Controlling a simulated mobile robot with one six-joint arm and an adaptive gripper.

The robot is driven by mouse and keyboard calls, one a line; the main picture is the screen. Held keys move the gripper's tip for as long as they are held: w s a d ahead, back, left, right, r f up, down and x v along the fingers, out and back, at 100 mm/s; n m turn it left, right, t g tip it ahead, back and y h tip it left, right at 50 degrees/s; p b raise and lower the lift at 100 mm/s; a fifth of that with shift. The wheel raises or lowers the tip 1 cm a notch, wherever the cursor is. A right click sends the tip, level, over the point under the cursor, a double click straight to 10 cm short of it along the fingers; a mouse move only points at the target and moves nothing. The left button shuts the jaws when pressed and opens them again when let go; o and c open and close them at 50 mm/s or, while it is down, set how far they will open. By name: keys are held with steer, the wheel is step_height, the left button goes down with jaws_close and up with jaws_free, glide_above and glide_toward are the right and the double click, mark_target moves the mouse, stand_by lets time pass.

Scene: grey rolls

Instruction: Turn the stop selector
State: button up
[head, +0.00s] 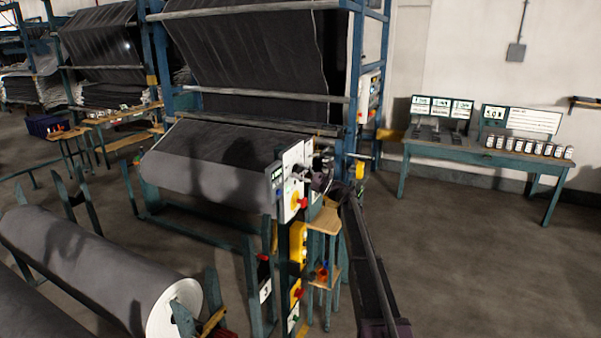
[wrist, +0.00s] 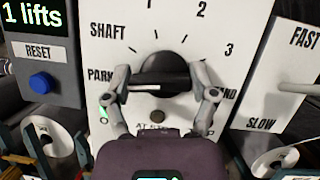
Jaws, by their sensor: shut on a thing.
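The stop selector is a round black knob (wrist: 165,66) with a raised bar, on a white panel (wrist: 100,50) in the wrist view. Around it are the labels SHAFT, PARK, 1, 2, 3 and one ending in "ND", partly hidden by a finger. The bar lies roughly level, and a white line on it runs toward the PARK side. My gripper (wrist: 161,78) is shut on the knob, one finger at each side. In the head view my gripper (head: 322,176) is at the control post, and the knob is hard to make out there.
Left of the dial are a "1 lifts" display (wrist: 32,18) and a blue RESET button (wrist: 41,82). Right is a FAST/SLOW lever (wrist: 296,88). A small wooden stand (head: 326,221) is below my gripper. Grey rolls (head: 75,262) lie left; floor at right is clear.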

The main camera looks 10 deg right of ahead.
steer(key=shift+w, duration=0.1)
steer(key=o, duration=1)
steer(key=shift+a, duration=0.15)
steer(key=shift+m+t, duration=0.4)
steer(key=shift+m, duration=0.1)
